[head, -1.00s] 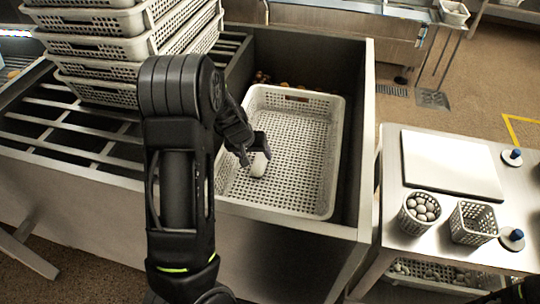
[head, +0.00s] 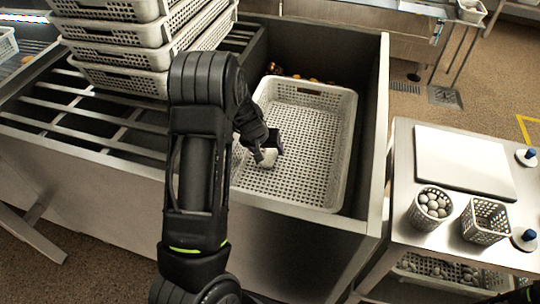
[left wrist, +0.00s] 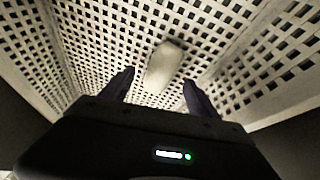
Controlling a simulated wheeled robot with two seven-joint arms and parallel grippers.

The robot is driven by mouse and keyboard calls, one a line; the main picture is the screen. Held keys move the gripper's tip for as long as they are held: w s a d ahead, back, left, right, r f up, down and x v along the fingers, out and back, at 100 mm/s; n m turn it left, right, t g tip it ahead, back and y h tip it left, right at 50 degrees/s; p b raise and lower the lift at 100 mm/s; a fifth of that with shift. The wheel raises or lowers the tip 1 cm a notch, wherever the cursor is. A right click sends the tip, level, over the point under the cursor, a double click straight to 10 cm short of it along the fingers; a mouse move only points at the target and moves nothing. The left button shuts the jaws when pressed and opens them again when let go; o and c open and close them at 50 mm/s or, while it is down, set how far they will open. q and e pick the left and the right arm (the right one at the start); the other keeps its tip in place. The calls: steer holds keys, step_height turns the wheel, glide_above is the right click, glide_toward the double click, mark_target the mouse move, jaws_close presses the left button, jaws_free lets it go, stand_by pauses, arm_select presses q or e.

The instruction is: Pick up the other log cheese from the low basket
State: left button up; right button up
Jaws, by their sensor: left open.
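A pale log cheese (head: 267,158) lies in the low perforated basket (head: 330,155), near its left side. In the left wrist view the log cheese (left wrist: 163,67) lies on the perforated basket floor (left wrist: 95,45), just beyond and between the fingertips. My left gripper (head: 268,150) is over the basket with its fingers spread around the near end of the cheese. In the left wrist view the left gripper (left wrist: 157,84) is open, with a gap on both sides of the cheese. Whether the fingers touch it cannot be told. My right gripper is not clearly in view.
The basket sits inside a deep metal sink (head: 372,130) with raised walls. Stacked baskets (head: 125,50) stand at the left on a slatted rack. A side table at the right holds a white board (head: 462,158), a round basket of white pieces (head: 417,212) and an empty square basket (head: 484,222).

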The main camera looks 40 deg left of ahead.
mark_target(269, 152)
arm_select(q)
steer(key=x, duration=0.3)
steer(key=shift+w+f, duration=0.1)
steer(key=shift+f, duration=0.15)
steer(key=shift+c, duration=0.4)
jaws_close()
stand_by(0.5)
